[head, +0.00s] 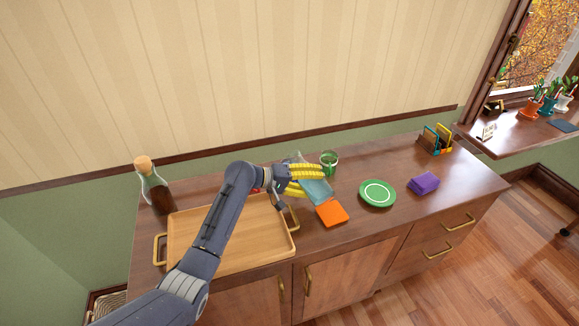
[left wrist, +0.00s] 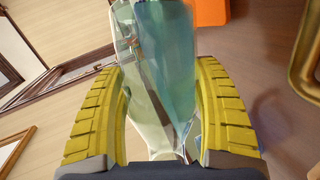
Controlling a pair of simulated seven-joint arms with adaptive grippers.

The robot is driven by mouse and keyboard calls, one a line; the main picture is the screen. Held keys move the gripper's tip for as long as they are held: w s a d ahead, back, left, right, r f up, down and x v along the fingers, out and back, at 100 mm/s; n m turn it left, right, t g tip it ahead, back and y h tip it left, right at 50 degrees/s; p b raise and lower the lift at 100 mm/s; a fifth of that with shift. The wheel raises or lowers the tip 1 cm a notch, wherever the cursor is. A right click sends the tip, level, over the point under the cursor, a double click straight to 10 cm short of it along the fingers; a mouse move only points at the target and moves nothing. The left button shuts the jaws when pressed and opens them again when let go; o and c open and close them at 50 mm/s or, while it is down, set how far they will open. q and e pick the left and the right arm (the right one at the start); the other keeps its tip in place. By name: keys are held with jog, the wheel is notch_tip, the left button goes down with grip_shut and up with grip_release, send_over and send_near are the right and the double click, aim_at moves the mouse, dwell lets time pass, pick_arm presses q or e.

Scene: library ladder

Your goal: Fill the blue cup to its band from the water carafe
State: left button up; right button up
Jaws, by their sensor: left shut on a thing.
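My left gripper (head: 306,181) has yellow ribbed fingers and is shut on a clear glass vessel, which looks like the water carafe (left wrist: 135,85). The vessel shows between both fingers in the left wrist view. In the head view the fingers cover part of it, and it looks tilted. A translucent blue-teal area (head: 316,191) shows at the fingers; I cannot tell whether it is water in the carafe or the blue cup behind it. No blue cup shows clearly apart from this, and no band or water level can be made out. My right gripper is not in view.
A wooden tray (head: 185,258) lies left on the cabinet top, under my arm. A corked brown bottle (head: 156,191) stands behind it.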

pick_arm(q)
jog(key=shift+w+a+r+n+h+p, duration=0.2)
jog(key=shift+w+r+n+h+p, duration=0.1)
jog(key=shift+p, duration=0.15)
dwell(1.4)
jog(key=shift+r, duration=0.3)
dwell(1.8)
